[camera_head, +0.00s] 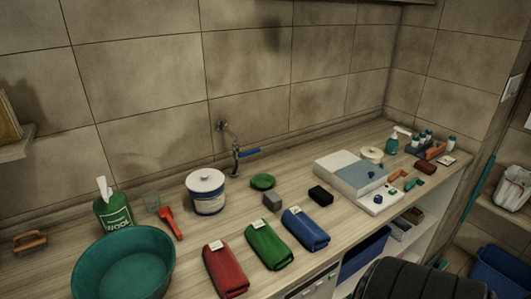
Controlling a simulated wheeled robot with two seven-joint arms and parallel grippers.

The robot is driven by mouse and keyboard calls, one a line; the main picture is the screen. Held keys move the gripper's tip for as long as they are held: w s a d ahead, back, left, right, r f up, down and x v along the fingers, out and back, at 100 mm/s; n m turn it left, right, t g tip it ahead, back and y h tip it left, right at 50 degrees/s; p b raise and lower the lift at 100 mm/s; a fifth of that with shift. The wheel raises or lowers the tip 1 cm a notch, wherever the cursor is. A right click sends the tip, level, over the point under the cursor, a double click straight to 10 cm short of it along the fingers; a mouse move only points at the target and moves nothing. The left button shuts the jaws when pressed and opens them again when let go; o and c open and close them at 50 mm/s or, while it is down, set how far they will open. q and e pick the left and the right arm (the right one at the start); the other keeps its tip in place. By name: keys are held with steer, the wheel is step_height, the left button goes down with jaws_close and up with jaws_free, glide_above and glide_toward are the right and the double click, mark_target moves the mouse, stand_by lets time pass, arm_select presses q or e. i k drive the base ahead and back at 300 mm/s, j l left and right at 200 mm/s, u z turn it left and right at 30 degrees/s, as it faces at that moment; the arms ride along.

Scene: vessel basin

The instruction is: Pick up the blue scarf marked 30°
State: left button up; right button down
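A rolled blue scarf (308,232) lies on the wooden counter, at the right end of a row of three rolled cloths near the front edge. A small white tag sits on its far end; the mark on it is too small to read. A green rolled cloth (270,248) lies just left of it and a red one (226,272) further left, each with a white tag. Neither of my grippers is in view.
A black block (321,195) and a grey block (272,202) stand behind the cloths. A teal basin (125,268) and a white-lidded pot (206,193) are left. A white-and-blue board (350,175) is right. A dark ribbed shape (418,281) covers the bottom right.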

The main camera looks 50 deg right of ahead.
mark_target(310, 233)
steer(key=z, duration=0.4)
steer(key=i+z, duration=0.15)
steer(key=z, duration=0.2)
steer(key=l+z, duration=0.1)
steer(key=z, duration=0.3)
steer(key=i+z, duration=0.15)
steer(key=z, duration=0.25)
